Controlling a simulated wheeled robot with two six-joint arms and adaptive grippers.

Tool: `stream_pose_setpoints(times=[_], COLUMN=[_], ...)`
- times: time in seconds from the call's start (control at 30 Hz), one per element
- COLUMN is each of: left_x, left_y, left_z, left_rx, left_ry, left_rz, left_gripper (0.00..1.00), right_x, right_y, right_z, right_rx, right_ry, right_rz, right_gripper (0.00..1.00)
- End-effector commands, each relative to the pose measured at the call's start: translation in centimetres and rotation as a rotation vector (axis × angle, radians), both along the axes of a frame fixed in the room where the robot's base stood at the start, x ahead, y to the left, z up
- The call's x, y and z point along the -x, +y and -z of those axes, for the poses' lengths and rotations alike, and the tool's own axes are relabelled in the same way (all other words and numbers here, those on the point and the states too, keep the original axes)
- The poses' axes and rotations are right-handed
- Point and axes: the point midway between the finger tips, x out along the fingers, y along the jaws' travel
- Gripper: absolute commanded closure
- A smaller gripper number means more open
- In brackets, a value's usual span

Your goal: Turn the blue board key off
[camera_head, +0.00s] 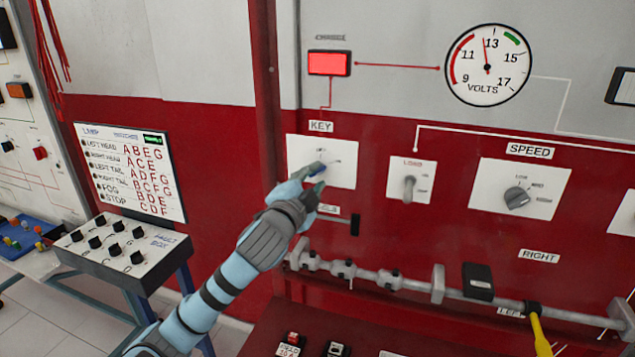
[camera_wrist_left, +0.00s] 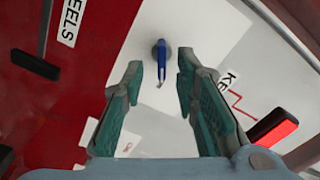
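The blue board key (camera_wrist_left: 161,62) sits in a round grey lock on a white plate, seen in the left wrist view just beyond and between my left fingertips. In the head view the key (camera_head: 318,169) shows as a small blue piece on the white key plate (camera_head: 343,172) under the KEY label, partly hidden by my left gripper (camera_head: 312,176). In the left wrist view my left gripper (camera_wrist_left: 160,75) is open, its two teal-padded fingers apart, with the key in line with the gap. I cannot tell whether a finger touches it. My right gripper is not in view.
A lit red charge lamp (camera_head: 329,63) and a volts gauge (camera_head: 488,65) are above. A load switch (camera_head: 409,184) and speed knob (camera_head: 517,197) are to the right. A grey rail (camera_head: 400,280) runs below. A fault box (camera_head: 122,250) stands at the left.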

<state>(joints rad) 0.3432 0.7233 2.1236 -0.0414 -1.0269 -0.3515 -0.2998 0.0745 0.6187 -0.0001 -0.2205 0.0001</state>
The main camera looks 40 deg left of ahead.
Motion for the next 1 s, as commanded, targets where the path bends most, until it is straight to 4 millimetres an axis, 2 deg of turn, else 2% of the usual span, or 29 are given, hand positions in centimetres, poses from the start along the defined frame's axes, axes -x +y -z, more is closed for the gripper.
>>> stream_pose_setpoints(times=[0.1, 0.2, 0.43, 0.47, 0.63, 1.0], left_x=[-1.7, -2.3, -2.5, -2.4, -2.4, -2.5], left_y=[0.6, 0.8, 0.9, 0.9, 0.8, 0.8], left_z=[-0.2, -0.2, -0.1, -0.1, -0.1, -0.1], left_rx=[0.002, -0.001, -0.002, -0.002, -0.002, 0.014], left_ry=[-0.001, 0.000, 0.000, 0.000, 0.000, -0.004], left_rz=[-0.002, 0.000, 0.000, 0.000, 0.000, 0.000], left_gripper=[0.72, 0.72, 0.72, 0.74, 1.00, 1.00], right_x=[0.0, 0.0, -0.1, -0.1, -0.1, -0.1], right_y=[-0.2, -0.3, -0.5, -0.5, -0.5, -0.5], right_z=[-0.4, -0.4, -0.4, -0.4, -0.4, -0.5], right_rx=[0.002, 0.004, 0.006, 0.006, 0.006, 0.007], right_ry=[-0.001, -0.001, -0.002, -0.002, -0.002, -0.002], right_rz=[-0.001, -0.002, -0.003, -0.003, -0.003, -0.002], right_gripper=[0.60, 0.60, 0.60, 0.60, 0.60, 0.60])
